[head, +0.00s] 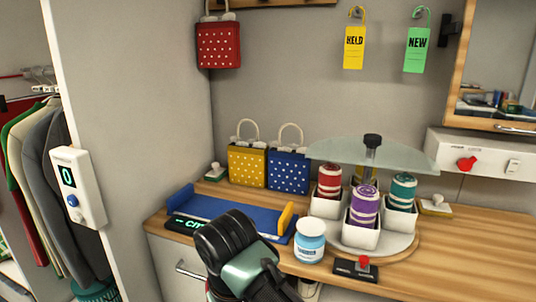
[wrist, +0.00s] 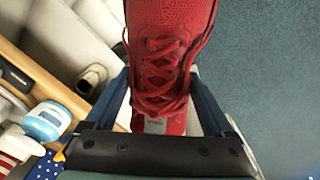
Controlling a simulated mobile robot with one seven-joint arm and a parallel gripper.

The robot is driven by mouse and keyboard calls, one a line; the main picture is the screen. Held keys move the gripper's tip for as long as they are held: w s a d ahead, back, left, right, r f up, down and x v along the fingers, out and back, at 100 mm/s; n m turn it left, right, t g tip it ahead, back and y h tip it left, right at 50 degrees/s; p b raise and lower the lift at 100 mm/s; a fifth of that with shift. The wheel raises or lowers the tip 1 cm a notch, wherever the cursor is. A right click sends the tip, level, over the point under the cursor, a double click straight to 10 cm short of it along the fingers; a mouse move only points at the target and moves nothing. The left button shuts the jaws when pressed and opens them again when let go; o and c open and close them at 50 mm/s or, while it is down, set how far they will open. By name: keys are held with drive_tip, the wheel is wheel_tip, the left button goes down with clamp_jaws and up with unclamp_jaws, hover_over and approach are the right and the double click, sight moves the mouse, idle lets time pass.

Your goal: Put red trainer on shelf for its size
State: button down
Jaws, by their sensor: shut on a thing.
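The red trainer (wrist: 160,65) fills the middle of the wrist view, its laces facing the camera. My gripper (wrist: 160,115) is shut on it, with a blue finger on each side of the shoe. The trainer's toe runs out of the top of the wrist view, and its underside is hidden. In the head view my dark and pale green arm shows at the bottom centre, but the gripper's fingers and the trainer are not visible there. No shelf with size marks can be made out in either view.
A red dotted bag (head: 218,45) hangs above. Clothes (head: 60,180) hang at the left behind a partition (head: 140,110).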

drive_tip(key=s+d+f+m, duration=0.2)
drive_tip(key=s+f+m, duration=0.1)
drive_tip(key=f, duration=0.5)
drive_tip(key=s+d+f+m, duration=0.2)
drive_tip(key=f, duration=0.6)
drive_tip(key=shift+g+h, duration=0.3)
drive_tip(key=shift+h, duration=0.1)
drive_tip(key=a+r+p, duration=0.1)
drive_tip(key=r+p, duration=0.1)
drive_tip(key=r, duration=0.1)
drive_tip(key=a+r+p, duration=0.1)
drive_tip(key=r+p, duration=0.2)
drive_tip(key=a+r+p, duration=0.2)
drive_tip(key=r+p, duration=0.1)
drive_tip(key=shift+s+r, duration=0.1)
drive_tip(key=shift+s, duration=0.25)
drive_tip(key=s+r+p, duration=0.1)
drive_tip(key=p, duration=0.1)
drive_tip(key=s+r+p, duration=0.1)
drive_tip(key=r+p, duration=0.1)
drive_tip(key=shift+s+d, duration=0.1)
drive_tip(key=shift+d, duration=0.2)
drive_tip(key=s+d+p, duration=0.1)
drive_tip(key=s+d+r+p, duration=0.1)
drive_tip(key=s+p, duration=0.2)
drive_tip(key=shift+s+d+r, duration=0.1)
drive_tip(key=shift+d+r, duration=0.15)
drive_tip(key=shift+d, duration=0.15)
drive_tip(key=shift+s+d, duration=0.15)
drive_tip(key=shift+s, duration=0.1)
